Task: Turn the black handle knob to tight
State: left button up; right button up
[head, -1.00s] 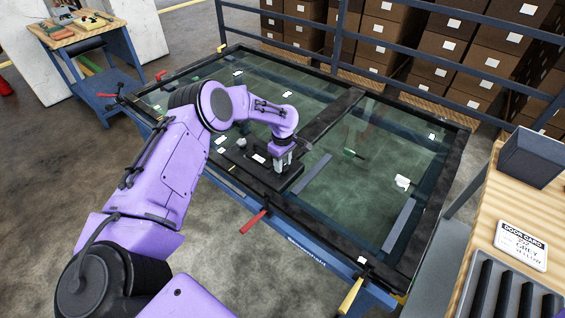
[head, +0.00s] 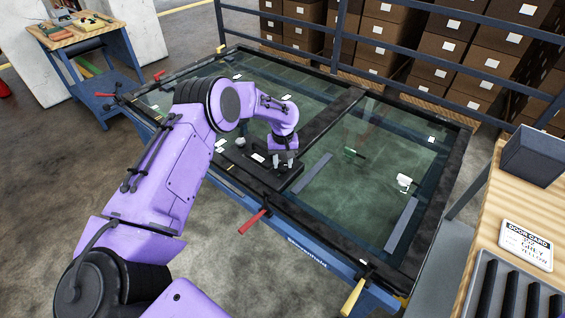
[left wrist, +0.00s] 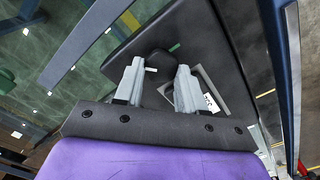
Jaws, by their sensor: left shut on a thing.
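The black handle knob (left wrist: 158,62) shows between the fingers in the left wrist view, on a dark plate (left wrist: 140,38). A light mark sits beside the knob, and a pale label (left wrist: 208,103) lies near the right finger. My left gripper (head: 283,163) is over the dark plate (head: 262,175) on the door frame in the head view. It also shows in the left wrist view (left wrist: 154,80), with its two fingers on either side of the knob, shut on it. In the head view the gripper hides the knob. I cannot read the tight marking. My right gripper is out of view.
The glazed door (head: 375,150) lies flat on a blue trolley with red and yellow clamp handles (head: 252,221). A wooden bench with a door card (head: 526,245) and a grey bin (head: 533,156) stands at the right. Boxes stand behind a rail.

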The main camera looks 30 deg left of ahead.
pick_arm(q)
jog(key=m, duration=0.3)
jog(key=shift+s+d+f+m+b, duration=0.1)
jog(key=shift+f+m+b, duration=0.15)
jog(key=shift+m+b, duration=0.15)
jog(key=m, duration=0.3)
jog(key=shift+m, duration=0.3)
jog(key=m+b, duration=0.1)
jog(key=m, duration=0.2)
jog(key=shift+d+m, duration=0.1)
jog(key=shift+m, duration=0.2)
jog(key=m, duration=0.4)
jog(key=shift+s+d+b, duration=0.1)
jog(key=shift+b, duration=0.2)
jog(key=m, duration=0.6)
jog(key=shift+b, duration=0.4)
jog(key=m, duration=0.5)
jog(key=shift+s+f+b, duration=0.1)
jog(key=shift+s+b, duration=0.05)
jog(key=shift+b, duration=0.15)
jog(key=shift+m, duration=0.3)
